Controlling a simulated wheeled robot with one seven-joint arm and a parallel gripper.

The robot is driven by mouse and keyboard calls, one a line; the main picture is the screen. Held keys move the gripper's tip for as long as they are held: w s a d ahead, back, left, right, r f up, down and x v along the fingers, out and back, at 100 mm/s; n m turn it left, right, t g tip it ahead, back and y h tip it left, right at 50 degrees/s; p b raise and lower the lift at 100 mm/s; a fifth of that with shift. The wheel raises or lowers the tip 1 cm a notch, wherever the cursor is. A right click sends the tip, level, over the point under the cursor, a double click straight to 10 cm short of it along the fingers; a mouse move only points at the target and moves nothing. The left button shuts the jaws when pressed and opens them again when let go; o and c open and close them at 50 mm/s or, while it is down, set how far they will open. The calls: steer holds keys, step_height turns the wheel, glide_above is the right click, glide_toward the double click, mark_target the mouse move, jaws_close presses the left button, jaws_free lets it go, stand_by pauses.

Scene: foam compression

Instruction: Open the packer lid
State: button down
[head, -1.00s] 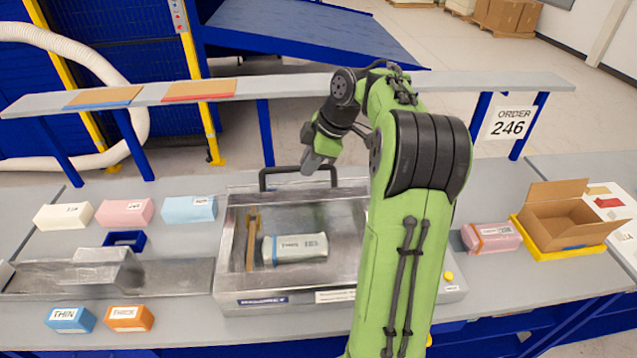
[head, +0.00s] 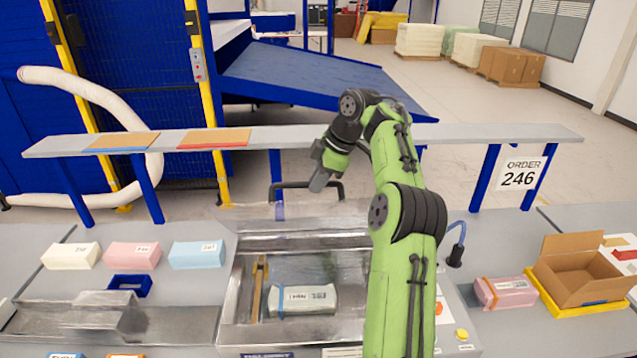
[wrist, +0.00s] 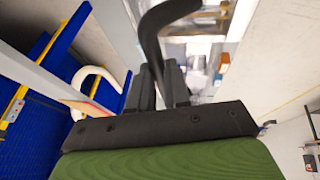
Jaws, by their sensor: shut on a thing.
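The packer (head: 233,318) is a grey metal box with an open-looking basin, below the middle of the head view. Its clear lid (head: 260,218) stands raised at the back, and its exact angle is hard to tell. The dark lid handle (head: 288,187) is a bar along the lid's top edge. My gripper (head: 318,184) is shut on the right part of this handle. In the wrist view the handle (wrist: 152,35) runs down between my gripper's fingers (wrist: 160,88). A pale wrapped pack (head: 303,299) lies in the basin.
A grey shelf (head: 290,141) on blue posts runs behind the packer, close beyond my gripper. White, pink and blue packs (head: 197,255) lie at left. A pink pack (head: 505,292) and an open carton (head: 575,268) stand at right. My arm hides the packer's right side.

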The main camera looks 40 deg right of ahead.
steer(key=shift+f, duration=0.4)
steer(key=c, duration=1.5)
jaws_free()
steer(key=o, duration=0.4)
steer(key=shift+w+d+f, duration=0.15)
steer(key=shift+w+d, duration=0.25)
steer(key=shift+w, duration=0.2)
steer(key=shift+s+a+r, duration=0.2)
steer(key=shift+s, duration=0.1)
steer(key=shift+w, duration=0.1)
